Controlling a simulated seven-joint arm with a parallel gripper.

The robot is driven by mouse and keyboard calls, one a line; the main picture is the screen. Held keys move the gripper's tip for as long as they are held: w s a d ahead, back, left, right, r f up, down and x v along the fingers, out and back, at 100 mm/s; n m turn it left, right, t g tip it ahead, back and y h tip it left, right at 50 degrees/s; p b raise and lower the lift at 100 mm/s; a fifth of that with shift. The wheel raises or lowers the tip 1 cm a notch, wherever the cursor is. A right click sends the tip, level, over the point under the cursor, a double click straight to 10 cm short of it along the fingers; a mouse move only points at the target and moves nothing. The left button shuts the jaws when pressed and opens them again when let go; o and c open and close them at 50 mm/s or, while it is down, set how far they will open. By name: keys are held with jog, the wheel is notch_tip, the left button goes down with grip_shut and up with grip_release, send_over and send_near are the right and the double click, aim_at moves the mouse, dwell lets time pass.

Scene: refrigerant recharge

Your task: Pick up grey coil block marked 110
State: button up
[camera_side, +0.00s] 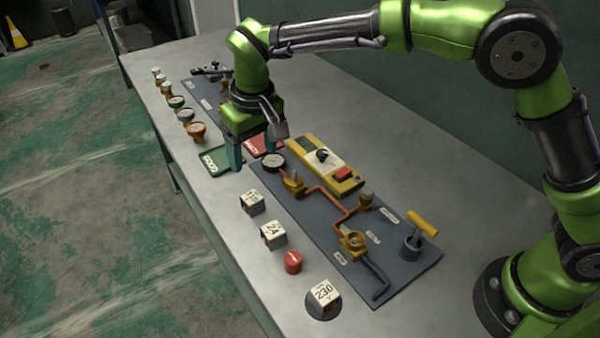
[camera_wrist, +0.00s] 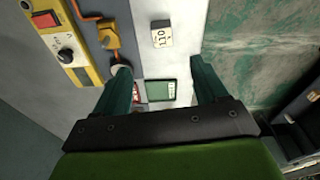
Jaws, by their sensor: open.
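The grey coil block marked 110 (camera_side: 252,202) stands on the bench, nearest to my gripper in a row of small parts. It also shows in the wrist view (camera_wrist: 161,35), top centre, with its 110 label facing up. My gripper (camera_side: 253,160) hangs above the bench by the green tray, farther up the bench than the block. In the wrist view my gripper (camera_wrist: 161,76) has its fingers wide apart with nothing between them, and the block lies beyond the fingertips, untouched.
Similar blocks marked 24 (camera_side: 273,235) and 230 (camera_side: 324,294) and a red cap (camera_side: 292,262) stand in the same row. The piped panel (camera_side: 400,285) and yellow control box (camera_side: 325,165) lie to the right. The green tray (camera_side: 220,160) and red tray (camera_side: 262,145) are close to my gripper.

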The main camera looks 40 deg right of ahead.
jog(key=r, duration=0.2)
send_over(251, 197)
jog(key=f, duration=1.1)
jog(key=shift+s+d+f, duration=0.2)
jog(key=shift+d+f, duration=0.1)
jog(key=shift+d, duration=0.1)
jog(key=shift+w+a+f, duration=0.15)
jog(key=shift+a+f, duration=0.05)
jog(key=shift+f, duration=1.2)
jog(key=shift+w+a+f, duration=0.1)
jog(key=shift+a+f, duration=0.05)
jog(key=shift+f, duration=1.25)
jog(key=c, duration=1)
jog(key=shift+r, duration=0.1)
